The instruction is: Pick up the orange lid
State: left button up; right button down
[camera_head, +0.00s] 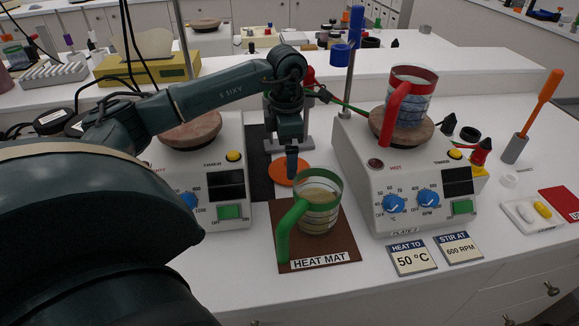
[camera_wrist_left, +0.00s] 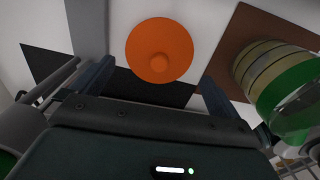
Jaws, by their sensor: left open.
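The orange lid (camera_head: 277,174) lies flat on the white bench between the two hot plates, behind the heat mat. My left gripper (camera_head: 292,165) is above it, pointing down and hiding part of it. In the left wrist view the lid (camera_wrist_left: 145,42) shows as a round disc with a small central knob. My left gripper (camera_wrist_left: 155,85) is open there, with one finger to each side of the lid's near part and nothing between the fingers. From these views I cannot tell the exact height above the lid. My right gripper is not in view.
A beaker with a green handle (camera_head: 290,232) stands on the brown heat mat (camera_head: 340,246), close to the lid. The left hot plate (camera_head: 228,150) and right hot plate (camera_head: 362,160) flank it. A red-handled beaker (camera_head: 414,105) stands on the right plate. A dark strip (camera_head: 257,178) lies left of the lid.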

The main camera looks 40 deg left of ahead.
pick_arm(q)
jog(key=shift+w+d+f, duration=0.1)
jog(key=shift+w+f, duration=0.05)
jog(key=shift+f, duration=0.8)
jog(key=shift+w+f, duration=0.15)
jog(key=shift+f, duration=0.75)
jog(key=c, duration=0.7)
